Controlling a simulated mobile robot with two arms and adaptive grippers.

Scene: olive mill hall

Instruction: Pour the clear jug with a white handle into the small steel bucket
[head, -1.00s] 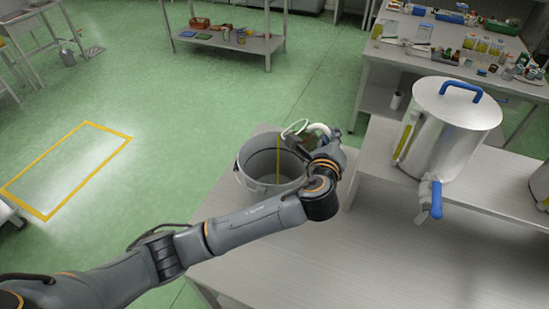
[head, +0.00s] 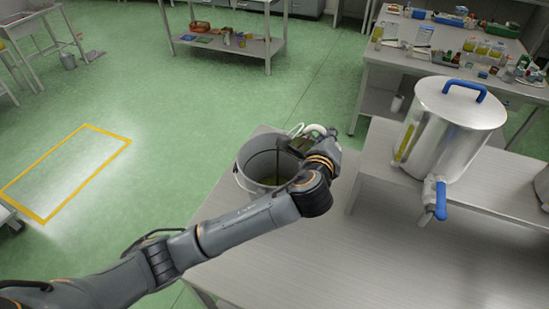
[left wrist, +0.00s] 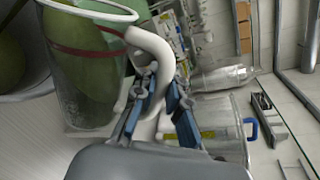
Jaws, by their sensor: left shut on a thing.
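The small steel bucket (head: 246,184) stands on the steel table, with a little yellow-green liquid at its bottom. My left gripper (left wrist: 156,102) is shut on the white handle of the clear jug (left wrist: 92,88). In the head view the jug's white handle (head: 316,129) shows at the bucket's far right rim; my wrist hides most of the jug. In the left wrist view the jug is beside the bucket (left wrist: 28,88) and looks greenish; I cannot tell how much liquid is in it. My right gripper is not in view.
A large steel tank (head: 452,130) with a blue lid handle and blue tap lever stands on a raised bench (head: 385,150) to the right. A table of bottles and trays (head: 480,75) is behind. The near steel table (head: 330,260) is clear.

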